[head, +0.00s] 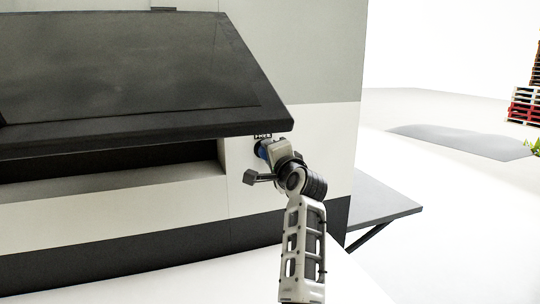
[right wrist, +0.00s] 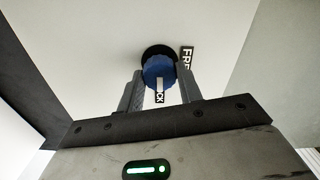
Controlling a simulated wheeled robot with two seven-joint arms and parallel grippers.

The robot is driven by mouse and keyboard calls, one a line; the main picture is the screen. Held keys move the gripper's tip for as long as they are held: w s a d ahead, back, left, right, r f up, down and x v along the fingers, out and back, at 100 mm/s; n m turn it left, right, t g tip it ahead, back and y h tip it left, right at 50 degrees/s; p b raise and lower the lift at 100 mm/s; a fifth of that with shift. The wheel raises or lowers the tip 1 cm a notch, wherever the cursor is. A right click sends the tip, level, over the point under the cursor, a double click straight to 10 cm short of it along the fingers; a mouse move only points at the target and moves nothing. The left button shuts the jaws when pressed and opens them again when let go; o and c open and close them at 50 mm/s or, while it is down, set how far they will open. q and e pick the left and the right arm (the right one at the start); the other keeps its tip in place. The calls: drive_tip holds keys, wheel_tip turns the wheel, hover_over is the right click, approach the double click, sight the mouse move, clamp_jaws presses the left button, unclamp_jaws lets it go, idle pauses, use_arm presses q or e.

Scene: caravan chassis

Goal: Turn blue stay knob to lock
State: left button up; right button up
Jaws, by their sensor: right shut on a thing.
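The blue stay knob (head: 261,150) is on the white caravan wall, just below the right corner of the raised dark window flap (head: 130,75). In the right wrist view the knob (right wrist: 159,70) sits on a black round base, with a white pointer mark on its face. My right gripper (right wrist: 160,88) is shut on the knob, one finger on each side. A "FREE" label (right wrist: 187,58) is partly visible to the right of the knob, and a label ending in "CK" (right wrist: 159,98) shows below it. In the head view my right gripper (head: 264,152) hides much of the knob. My left gripper is not in view.
The dark flap overhangs the wall just above and left of my right gripper. A grey shelf (head: 378,207) juts from the caravan's right side. Pallets with crates (head: 523,105) stand far off at the right. The floor at right is mostly clear.

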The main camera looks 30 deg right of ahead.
idle(0.5)
drive_tip(key=o, duration=1)
use_arm(q)
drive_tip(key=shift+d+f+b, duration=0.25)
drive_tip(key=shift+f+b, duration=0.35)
drive_tip(key=shift+b, duration=0.65)
use_arm(e)
drive_tip(key=v, duration=1.6)
drive_tip(key=shift+a, duration=0.1)
